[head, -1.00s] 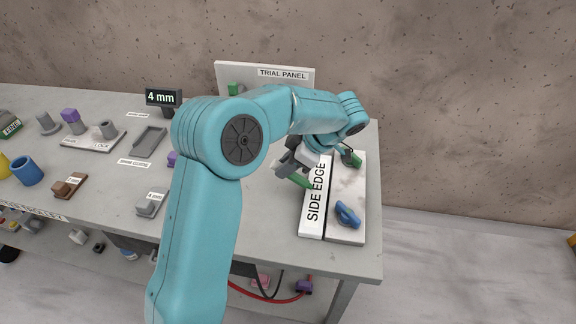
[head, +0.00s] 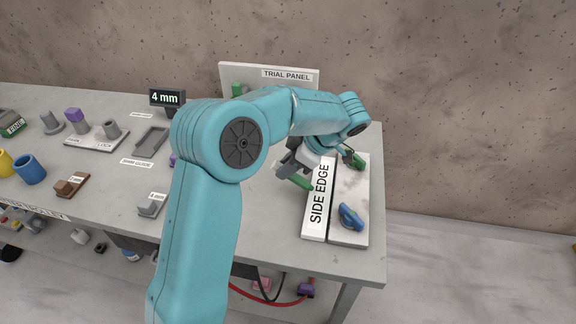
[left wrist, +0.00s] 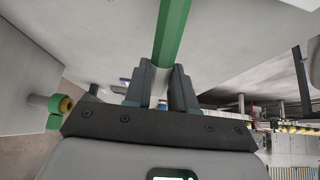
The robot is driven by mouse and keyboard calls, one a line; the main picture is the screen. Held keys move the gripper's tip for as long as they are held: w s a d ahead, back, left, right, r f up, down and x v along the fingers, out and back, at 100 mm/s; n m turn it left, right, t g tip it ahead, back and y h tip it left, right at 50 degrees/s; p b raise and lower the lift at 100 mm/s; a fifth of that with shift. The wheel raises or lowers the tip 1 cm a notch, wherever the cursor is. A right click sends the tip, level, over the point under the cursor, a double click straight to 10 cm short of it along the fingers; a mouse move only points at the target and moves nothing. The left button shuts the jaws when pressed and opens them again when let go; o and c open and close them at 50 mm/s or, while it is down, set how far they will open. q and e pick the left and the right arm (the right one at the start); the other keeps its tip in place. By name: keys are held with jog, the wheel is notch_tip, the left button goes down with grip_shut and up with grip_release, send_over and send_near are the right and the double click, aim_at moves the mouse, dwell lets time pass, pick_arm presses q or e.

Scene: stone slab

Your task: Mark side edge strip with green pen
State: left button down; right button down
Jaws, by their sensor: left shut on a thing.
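The side edge strip (head: 318,205) is a white bar lettered SIDE EDGE, lying along the left side of a pale stone slab (head: 349,188) at the table's right end. My left gripper (head: 287,171) is at the strip's upper left, shut on the green pen (head: 301,182). In the head view the pen slants down to the right, its lower end close to the strip's left edge; I cannot tell whether they touch. In the left wrist view the green pen (left wrist: 172,35) stands between the two fingers (left wrist: 161,88). My right gripper is not in view.
A blue-handled tool (head: 350,217) lies on the slab, and a green piece (head: 358,161) shows at its far end. A trial panel (head: 289,74) stands behind. A 4 mm display (head: 165,98), a shim guide tray (head: 152,139) and blue cup (head: 30,170) are left.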

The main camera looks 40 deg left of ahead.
pick_arm(q)
jog(key=shift+r+p, duration=1.9)
jog(key=shift+r, duration=1.65)
jog(key=shift+f, duration=0.1)
